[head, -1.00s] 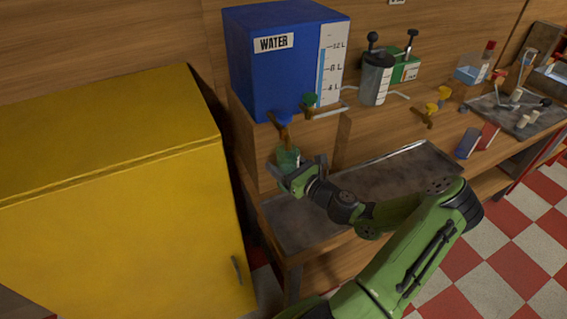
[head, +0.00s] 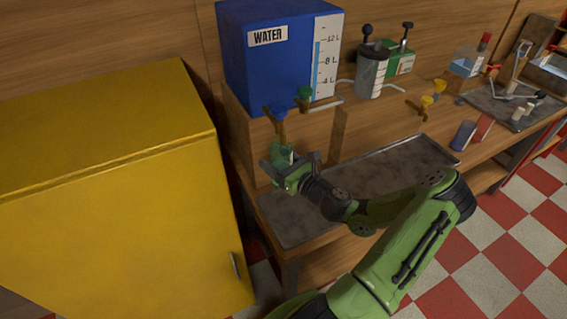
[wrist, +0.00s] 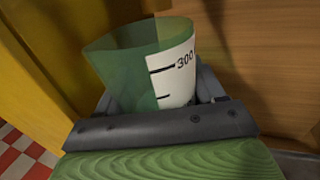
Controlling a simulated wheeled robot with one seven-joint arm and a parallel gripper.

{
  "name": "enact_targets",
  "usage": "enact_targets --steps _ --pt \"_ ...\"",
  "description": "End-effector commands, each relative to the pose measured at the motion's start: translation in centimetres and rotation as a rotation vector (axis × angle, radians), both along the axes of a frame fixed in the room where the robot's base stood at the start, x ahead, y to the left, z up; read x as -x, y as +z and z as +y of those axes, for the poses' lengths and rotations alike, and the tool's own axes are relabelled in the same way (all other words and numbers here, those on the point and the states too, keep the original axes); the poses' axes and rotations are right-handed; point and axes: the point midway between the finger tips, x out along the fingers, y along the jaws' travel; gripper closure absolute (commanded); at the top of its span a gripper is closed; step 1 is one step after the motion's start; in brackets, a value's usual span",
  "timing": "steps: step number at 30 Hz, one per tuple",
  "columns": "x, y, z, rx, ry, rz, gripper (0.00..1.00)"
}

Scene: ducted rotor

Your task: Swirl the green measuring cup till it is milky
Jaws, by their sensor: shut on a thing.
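The green measuring cup (head: 281,152) is small in the head view, below the blue-handled tap (head: 280,113) at the front of the water tank. In the wrist view the cup (wrist: 125,68) is a translucent green vessel with a white scale strip marked 300. It leans a little in that picture. My gripper (head: 287,172) is shut on the cup, with its dark jaws on both sides of it in the wrist view (wrist: 158,97). The jaws hide the cup's lower part. I cannot tell whether what is inside is clear or milky.
A big yellow cabinet (head: 110,200) stands close on the left. The blue water tank (head: 275,55) stands on a wooden block (head: 310,138) behind the cup. A mostly bare grey metal tray (head: 385,175) lies on the bench to the right.

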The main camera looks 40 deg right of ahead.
Motion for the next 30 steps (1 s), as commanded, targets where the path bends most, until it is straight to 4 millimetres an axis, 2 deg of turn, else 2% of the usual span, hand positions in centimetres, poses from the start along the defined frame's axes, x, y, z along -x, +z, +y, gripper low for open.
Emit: enact_targets --steps 1,2,3,6,7,8,9,10,11,12,15,30 --pt "-0.1 -0.1 4.6 -0.035 0.034 0.002 0.76" --pt "-0.1 0.0 5.6 -0.032 0.028 0.001 0.76" --pt "-0.1 0.0 5.2 -0.015 0.016 0.0 0.76" --pt "0.0 0.2 -1.4 0.009 -0.001 -0.002 0.76" --pt "0.0 0.1 -1.5 -0.001 0.007 -0.001 0.76" --pt "-0.1 0.0 -0.7 -0.011 0.018 -0.001 0.76" --pt "-0.1 0.0 2.5 -0.029 0.032 0.001 0.76" --pt "-0.1 -0.1 4.6 -0.035 0.034 0.002 0.76" --pt "-0.1 0.0 5.6 -0.032 0.029 0.001 0.76" --pt "-0.1 0.0 5.2 -0.015 0.016 0.0 0.76" --pt "0.0 0.2 -1.4 0.009 -0.001 -0.002 0.76" --pt "-0.1 0.0 -1.0 -0.01 0.014 -0.001 0.76"
